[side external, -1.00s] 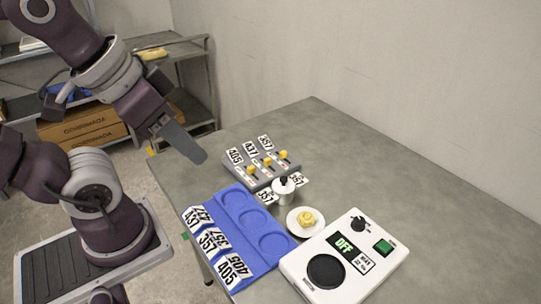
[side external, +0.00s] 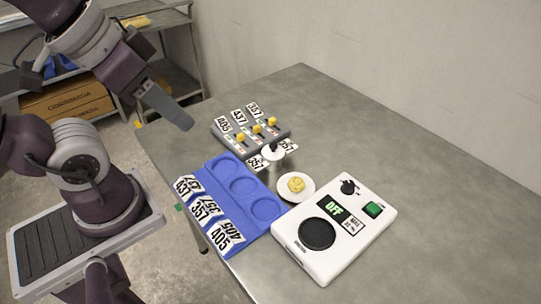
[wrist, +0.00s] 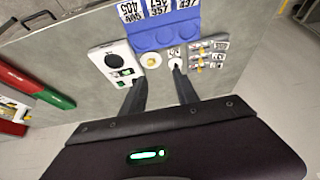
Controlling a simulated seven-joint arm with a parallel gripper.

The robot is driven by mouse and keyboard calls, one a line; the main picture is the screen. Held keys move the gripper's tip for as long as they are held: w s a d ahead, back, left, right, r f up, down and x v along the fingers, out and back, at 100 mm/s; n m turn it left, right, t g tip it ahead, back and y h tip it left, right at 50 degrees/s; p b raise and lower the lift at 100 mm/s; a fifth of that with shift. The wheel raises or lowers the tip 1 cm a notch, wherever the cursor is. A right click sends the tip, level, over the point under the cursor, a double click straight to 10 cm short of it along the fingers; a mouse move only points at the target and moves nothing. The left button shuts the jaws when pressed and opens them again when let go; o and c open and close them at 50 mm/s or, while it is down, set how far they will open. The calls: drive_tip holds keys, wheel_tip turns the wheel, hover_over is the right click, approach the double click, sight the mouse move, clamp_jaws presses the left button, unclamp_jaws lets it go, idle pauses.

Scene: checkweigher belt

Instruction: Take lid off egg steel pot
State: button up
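The small steel pot (side external: 276,161) stands on the table between the blue tray and the grey switch block. A pale lid (side external: 266,153) with a black knob (side external: 273,146) sits on top of it, so its inside is hidden. In the wrist view the pot (wrist: 177,63) shows small, just beyond the right fingertip. My gripper (side external: 188,126) is raised to the left of the pot in the side view, apart from it. In the wrist view my gripper (wrist: 159,76) has its two fingers spread, with nothing between them.
A white plate (side external: 282,193) with a yellow item stands beside the pot. A white weighing unit (side external: 290,247) reads OFF. The blue tray (side external: 224,172) has three round recesses and number cards. The grey switch block (side external: 254,147) has yellow knobs. The table's right side is clear.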

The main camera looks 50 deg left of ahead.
drive_tip(key=shift+o, duration=0.2)
drive_tip(key=o, duration=0.9)
drive_tip(key=n+g, duration=0.5)
drive_tip(key=n, duration=1)
hover_over(273, 145)
wheel_tip(273, 145, down, 17)
drive_tip(key=shift+w+r, duration=0.15)
drive_tip(key=shift+r, duration=0.05)
drive_tip(key=shift+n+g, duration=0.3)
drive_tip(key=shift+n, duration=0.1)
wheel_tip(273, 145, down, 8)
